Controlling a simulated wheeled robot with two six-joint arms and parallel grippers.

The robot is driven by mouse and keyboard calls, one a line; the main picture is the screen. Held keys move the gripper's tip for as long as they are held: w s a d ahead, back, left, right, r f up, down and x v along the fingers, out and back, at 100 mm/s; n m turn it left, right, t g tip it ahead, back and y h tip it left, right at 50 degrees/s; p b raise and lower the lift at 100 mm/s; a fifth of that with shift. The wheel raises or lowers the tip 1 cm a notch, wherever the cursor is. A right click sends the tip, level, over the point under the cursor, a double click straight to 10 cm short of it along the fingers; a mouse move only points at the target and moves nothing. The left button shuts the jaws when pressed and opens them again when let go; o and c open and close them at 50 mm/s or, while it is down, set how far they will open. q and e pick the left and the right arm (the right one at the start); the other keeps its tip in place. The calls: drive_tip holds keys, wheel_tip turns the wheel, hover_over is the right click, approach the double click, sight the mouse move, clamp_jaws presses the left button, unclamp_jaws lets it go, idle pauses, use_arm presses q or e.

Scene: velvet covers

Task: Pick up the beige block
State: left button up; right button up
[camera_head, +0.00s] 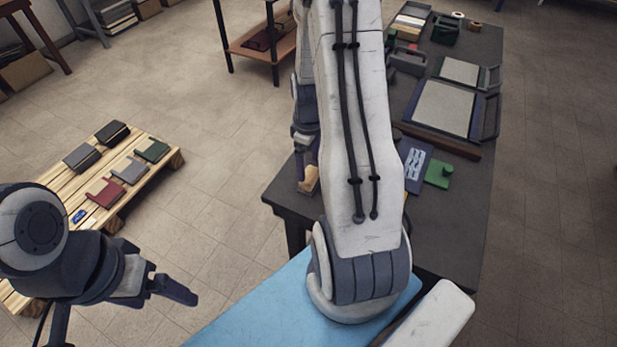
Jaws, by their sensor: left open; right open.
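A small beige block (309,180) sits by the near left corner of the dark table (284,195). My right gripper (302,165) points down at the block and is open. The block shows right beside its fingertips; I cannot tell whether it lies between the fingers or touches them. My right arm hides part of the gripper and the table around it. My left gripper (172,289) is open and empty, above the floor at the lower left, well away from the block.
The table also holds a blue card (416,165), a green piece (438,174), a framed panel (443,107) and several tools farther back. A wooden pallet (160,174) with several dark, red, grey and green covers lies at left. A light-blue surface (262,307) is in front.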

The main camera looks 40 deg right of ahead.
sight(310, 174)
drive_tip(key=shift+s+f+p, duration=0.1)
drive_tip(key=shift+f+p, duration=0.4)
drive_tip(key=shift+f, duration=2.35)
drive_tip(key=c, duration=1.2)
drive_tip(key=shift+c, duration=0.2)
drive_tip(key=shift+r, duration=0.1)
drive_tip(key=shift+r, duration=0.45)
drive_tip(key=r, duration=0.2)
drive_tip(key=d+r+b, duration=0.1)
drive_tip(key=shift+d+r, duration=0.2)
drive_tip(key=shift+r, duration=0.15)
drive_tip(key=d+r+b, duration=0.1)
drive_tip(key=d+r, duration=0.5)
drive_tip(key=d, duration=0.4)
drive_tip(key=shift+w+d+r, duration=0.15)
drive_tip(key=shift+w, duration=0.3)
